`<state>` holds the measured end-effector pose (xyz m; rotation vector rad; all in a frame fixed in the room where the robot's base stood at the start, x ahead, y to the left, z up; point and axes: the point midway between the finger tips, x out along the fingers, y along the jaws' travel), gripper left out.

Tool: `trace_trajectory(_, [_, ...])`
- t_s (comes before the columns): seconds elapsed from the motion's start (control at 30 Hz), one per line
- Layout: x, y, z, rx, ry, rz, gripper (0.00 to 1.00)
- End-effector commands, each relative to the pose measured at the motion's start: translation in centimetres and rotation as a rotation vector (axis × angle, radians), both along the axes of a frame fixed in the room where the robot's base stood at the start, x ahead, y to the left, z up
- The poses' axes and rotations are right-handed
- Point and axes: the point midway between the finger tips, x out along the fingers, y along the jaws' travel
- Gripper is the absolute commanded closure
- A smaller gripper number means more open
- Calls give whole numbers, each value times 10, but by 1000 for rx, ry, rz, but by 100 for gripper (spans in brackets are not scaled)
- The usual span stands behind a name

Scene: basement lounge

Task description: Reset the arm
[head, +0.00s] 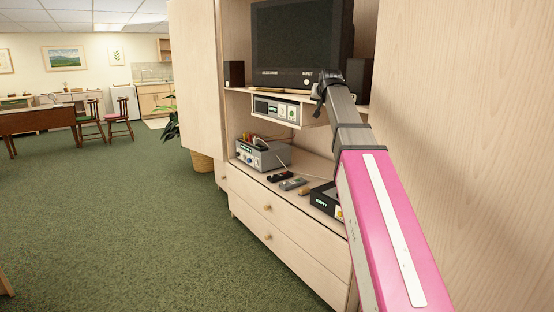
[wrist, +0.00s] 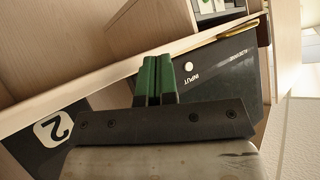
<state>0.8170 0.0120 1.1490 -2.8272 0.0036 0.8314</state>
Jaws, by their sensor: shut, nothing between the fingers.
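My arm reaches up from the lower right of the head view. My gripper (head: 325,86) is at its end, in front of the lower right part of the television (head: 300,40). In the wrist view my gripper's two green fingers (wrist: 157,78) are together with nothing held. The wrist view is turned over, and the television's black front panel (wrist: 205,70) with the word INPUT lies behind the fingers. I cannot tell from these views how near the fingers are to the panel.
The wooden cabinet (head: 290,235) holds a speaker (head: 360,78), a silver player (head: 283,109), a grey box (head: 263,154) with cables, and remotes (head: 293,183). A tall wooden panel (head: 470,120) stands right of my arm. The green carpet (head: 120,220) is open at left.

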Motion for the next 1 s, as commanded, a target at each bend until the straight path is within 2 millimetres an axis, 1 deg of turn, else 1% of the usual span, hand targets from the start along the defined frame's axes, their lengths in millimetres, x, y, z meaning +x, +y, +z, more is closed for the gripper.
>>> trace_trajectory(0.03, [-3,0,-11,-3,13,1,100])
trace_trajectory(0.17, [-7,-1,-42,-10,52,4,100])
trace_trajectory(0.27, [-12,-1,-73,-18,92,7,100])
trace_trajectory(0.37, [-21,-2,-112,-27,144,11,100])
trace_trajectory(0.4, [-26,-2,-131,-31,169,14,100])
trace_trajectory(0.47, [-34,-3,-160,-39,209,18,100])
trace_trajectory(0.5, [-40,-3,-179,-44,236,21,100])
trace_trajectory(0.57, [-49,-3,-207,-51,275,25,100])
trace_trajectory(0.6, [-56,-4,-225,-56,303,28,100])
trace_trajectory(0.67, [-67,-4,-252,-62,344,33,100])
trace_trajectory(0.7, [-75,-5,-269,-66,369,37,100])
trace_trajectory(0.77, [-88,-5,-295,-73,408,41,100])
trace_trajectory(0.8, [-96,-6,-312,-77,436,46,100])
trace_trajectory(0.87, [-110,-6,-336,-83,476,52,100])
trace_trajectory(0.9, [-120,-6,-352,-87,502,55,100])
trace_trajectory(0.97, [-135,-7,-375,-92,542,61,100])
trace_trajectory(1.0, [-145,-7,-390,-96,569,65,100])
